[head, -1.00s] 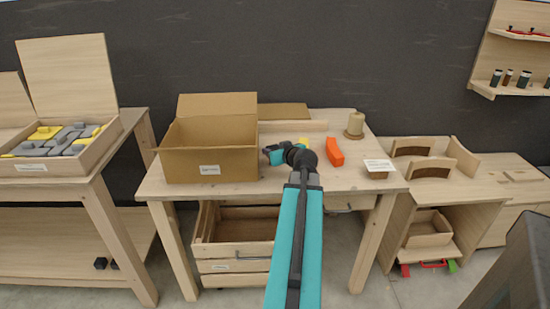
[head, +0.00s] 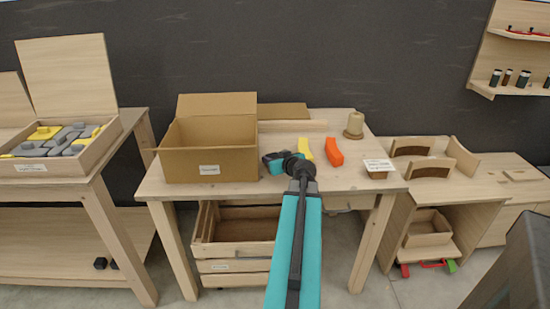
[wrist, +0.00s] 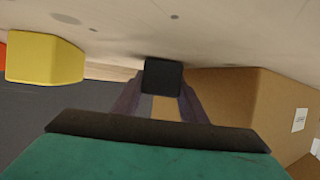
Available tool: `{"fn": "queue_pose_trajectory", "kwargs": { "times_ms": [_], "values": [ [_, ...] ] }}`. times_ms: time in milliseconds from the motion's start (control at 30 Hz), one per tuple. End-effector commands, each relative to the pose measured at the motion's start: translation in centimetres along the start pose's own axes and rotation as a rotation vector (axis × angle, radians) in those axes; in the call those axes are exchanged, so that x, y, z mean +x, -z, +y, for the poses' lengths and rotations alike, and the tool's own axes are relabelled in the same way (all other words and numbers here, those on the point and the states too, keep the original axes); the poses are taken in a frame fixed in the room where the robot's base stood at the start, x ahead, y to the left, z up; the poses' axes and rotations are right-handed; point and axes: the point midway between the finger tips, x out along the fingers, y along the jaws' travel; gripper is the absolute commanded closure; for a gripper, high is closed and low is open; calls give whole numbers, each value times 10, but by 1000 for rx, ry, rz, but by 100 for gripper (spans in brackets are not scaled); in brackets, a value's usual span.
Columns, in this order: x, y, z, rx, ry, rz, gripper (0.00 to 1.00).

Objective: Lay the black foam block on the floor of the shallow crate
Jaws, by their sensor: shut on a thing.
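The black foam block (wrist: 162,78) shows in the wrist view, between the two dark fingers of my gripper (wrist: 160,92). My gripper is shut on it, close to the pale wooden tabletop; I cannot tell if the block touches it. In the head view my gripper (head: 271,161) is just right of the cardboard box, and the block cannot be made out clearly from the dark gripper. A low slatted wooden crate (head: 235,266) stands under the table, open at the top, its visible inside empty. Part of its rear is hidden by the table and my arm.
The open cardboard box (head: 210,165) stands on the table (head: 350,182). A yellow block (head: 304,148), an orange block (head: 334,152) and a beige cylinder (head: 354,125) stand right of my gripper. A small wooden tray (head: 428,238) sits on the right-hand unit's lower shelf.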

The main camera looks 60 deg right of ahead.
Motion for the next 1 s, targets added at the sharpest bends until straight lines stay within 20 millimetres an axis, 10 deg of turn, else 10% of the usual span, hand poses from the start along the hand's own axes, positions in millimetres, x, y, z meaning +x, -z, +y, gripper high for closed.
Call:
{"fn": "queue_pose_trajectory", "kwargs": {
  "times_ms": [300,333,433,1000],
  "values": [
    [1,-3,0,-1,1,0,82],
    [1,-3,0,-1,1,0,60],
    [1,-2,-1,-1,1,0,43],
    [-3,1,-1,0,1,0,43]
  ]
}}
